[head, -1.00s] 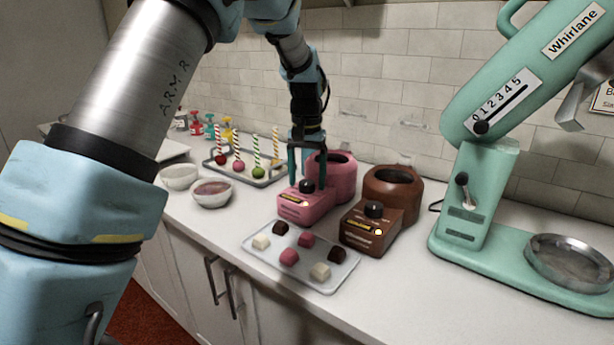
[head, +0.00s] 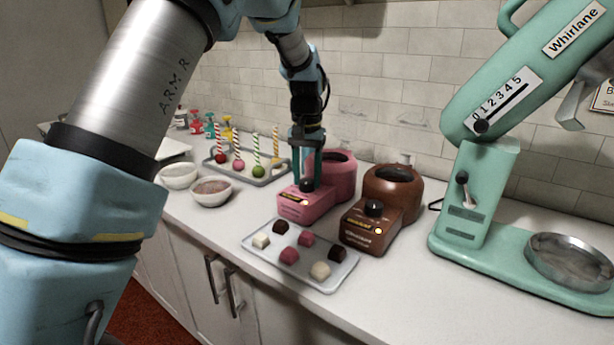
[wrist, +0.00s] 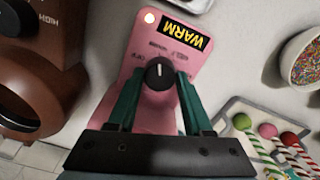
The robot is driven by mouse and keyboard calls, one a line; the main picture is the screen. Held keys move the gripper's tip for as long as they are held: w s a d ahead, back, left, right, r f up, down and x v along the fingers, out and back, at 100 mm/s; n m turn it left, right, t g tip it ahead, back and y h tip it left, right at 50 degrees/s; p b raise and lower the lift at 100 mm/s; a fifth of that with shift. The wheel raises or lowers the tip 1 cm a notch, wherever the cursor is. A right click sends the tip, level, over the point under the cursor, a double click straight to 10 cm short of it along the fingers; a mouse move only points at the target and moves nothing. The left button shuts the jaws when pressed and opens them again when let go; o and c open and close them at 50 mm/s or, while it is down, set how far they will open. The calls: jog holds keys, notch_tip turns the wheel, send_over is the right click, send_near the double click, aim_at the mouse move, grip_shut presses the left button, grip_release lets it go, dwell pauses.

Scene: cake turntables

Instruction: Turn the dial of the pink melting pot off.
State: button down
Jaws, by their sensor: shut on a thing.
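The pink melting pot (head: 341,181) stands on the counter with a black dial on top of its front box. In the wrist view the pot's front box (wrist: 202,22) shows a yellow WARM label and a small lit lamp (wrist: 149,17) beside it. The black dial (wrist: 159,74) has a white pointer line that points towards the label side. My gripper (head: 307,184) reaches down over the front box. Its teal fingers are shut on the dial, one on either side, and hide part of the printed marks.
A brown melting pot (head: 391,197) with its own dial stands close on the right. A tray of chocolates (head: 345,272) lies in front. A rack of cake pops (head: 272,180) and two bowls (head: 212,191) stand left. A green mixer (head: 480,190) stands far right.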

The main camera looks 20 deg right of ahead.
aim_at(307, 181)
jog(key=shift+n, duration=0.3)
jog(key=n+p, duration=0.2)
jog(key=n, duration=0.2)
jog(key=shift+r+n, duration=0.1)
jog(key=shift+n, duration=0.2)
jog(key=n+p, duration=0.1)
jog(key=n, duration=0.3)
jog(key=shift+w+n, duration=0.1)
jog(key=shift+n, duration=0.2)
jog(key=shift+c, duration=1.5)
grip_release()
jog(key=shift+p, duration=0.3)
notch_tip(307, 181, up, 11)
jog(key=p, duration=0.8)
